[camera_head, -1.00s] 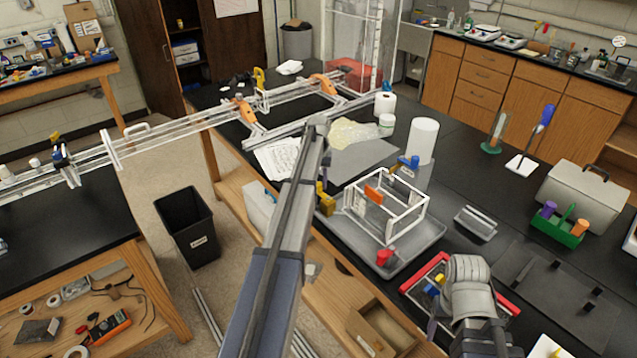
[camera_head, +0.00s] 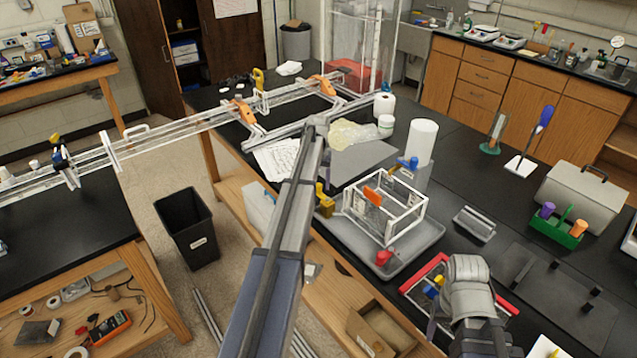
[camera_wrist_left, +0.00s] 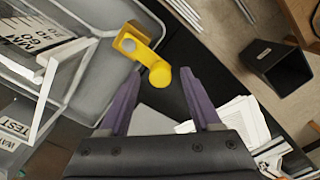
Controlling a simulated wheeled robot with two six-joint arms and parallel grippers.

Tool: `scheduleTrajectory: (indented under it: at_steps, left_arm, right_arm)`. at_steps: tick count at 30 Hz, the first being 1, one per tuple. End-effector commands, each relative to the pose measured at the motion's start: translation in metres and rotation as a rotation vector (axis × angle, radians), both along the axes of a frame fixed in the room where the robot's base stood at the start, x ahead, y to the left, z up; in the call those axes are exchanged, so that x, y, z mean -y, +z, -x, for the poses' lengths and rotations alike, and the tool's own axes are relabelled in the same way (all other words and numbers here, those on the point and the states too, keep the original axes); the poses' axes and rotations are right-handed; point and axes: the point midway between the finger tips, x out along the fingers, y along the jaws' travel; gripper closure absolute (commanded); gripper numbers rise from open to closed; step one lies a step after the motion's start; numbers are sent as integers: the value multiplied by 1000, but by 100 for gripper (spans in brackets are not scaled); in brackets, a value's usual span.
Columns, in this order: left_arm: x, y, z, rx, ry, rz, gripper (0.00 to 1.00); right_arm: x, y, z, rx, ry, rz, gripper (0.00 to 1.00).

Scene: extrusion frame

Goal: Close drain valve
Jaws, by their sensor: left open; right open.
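A yellow valve-like fitting with a rounded handle (camera_head: 325,200) sits at the left edge of the grey tray (camera_head: 347,232). The tray holds a white-framed clear box (camera_head: 408,228). In the left wrist view the yellow fitting (camera_wrist_left: 143,48) is just ahead of my left gripper (camera_wrist_left: 160,92). The purple fingers are open, and its round end lies in line with the gap between them. A red valve-like part (camera_head: 383,258) is at the tray's front. My right gripper (camera_head: 436,312) is mostly hidden behind its wrist.
An orange piece (camera_head: 372,197) is on the clear box, and a blue-topped part (camera_head: 410,163) stands behind it. A red-edged tray (camera_head: 428,268) lies near my right gripper. A black bin (camera_head: 187,228) stands on the floor at left. White papers (camera_head: 277,160) lie beyond the arm.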

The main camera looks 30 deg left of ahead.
Motion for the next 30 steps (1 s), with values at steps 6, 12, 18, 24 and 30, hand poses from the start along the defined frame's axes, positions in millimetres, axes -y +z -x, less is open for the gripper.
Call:
scheduleTrajectory:
  at_steps: [6,12,18,24,30]
  left_arm:
    - [0,26,0,0,0,0,35]
    - [0,53,0,0,0,0,35]
    - [0,72,0,0,-1,0,35]
    - [0,73,0,0,-1,0,35]
    - [0,73,0,0,-1,0,35]
  right_arm:
    - [0,26,0,0,0,0,35]
    - [0,53,0,0,-5,-1,35]
    - [0,72,0,0,-10,-2,35]
    - [0,73,0,1,-12,-2,35]
    - [0,73,0,1,-11,-2,35]
